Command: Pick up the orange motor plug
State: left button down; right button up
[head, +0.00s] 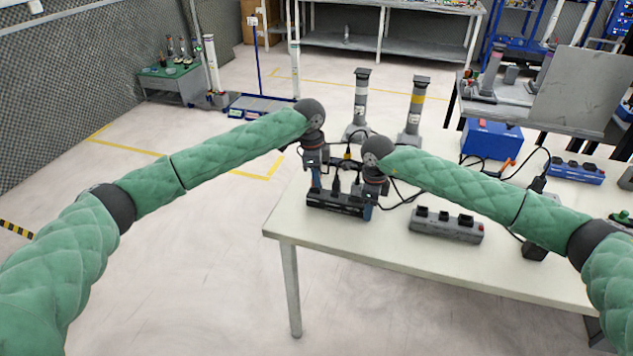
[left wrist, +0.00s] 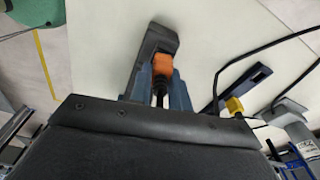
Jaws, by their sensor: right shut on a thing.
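The orange motor plug (left wrist: 162,65) shows in the left wrist view at the end of a dark power strip (left wrist: 155,40), with a dark cable running from it towards my wrist. The two blue fingers of my left gripper (left wrist: 161,90) stand on either side of it, apart. In the head view my left gripper (head: 315,182) is over the left end of the black power strip (head: 335,203). My right gripper (head: 370,195) is shut on this strip's right end. The orange plug cannot be made out in the head view.
A grey power strip (head: 446,225) lies to the right on the white table (head: 400,258). A yellow plug (left wrist: 235,105) and black cables lie near the grippers. A blue box (head: 490,138) and a blue strip (head: 577,172) stand further right. The table's front left corner is clear.

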pick_arm(q)
jog(key=shift+r, duration=0.1)
notch_tip(320, 180, up, 10)
jog(key=shift+f, duration=0.1)
dwell(0.5)
pick_arm(e)
jog(key=o, duration=1.2)
jog(key=shift+r, duration=0.1)
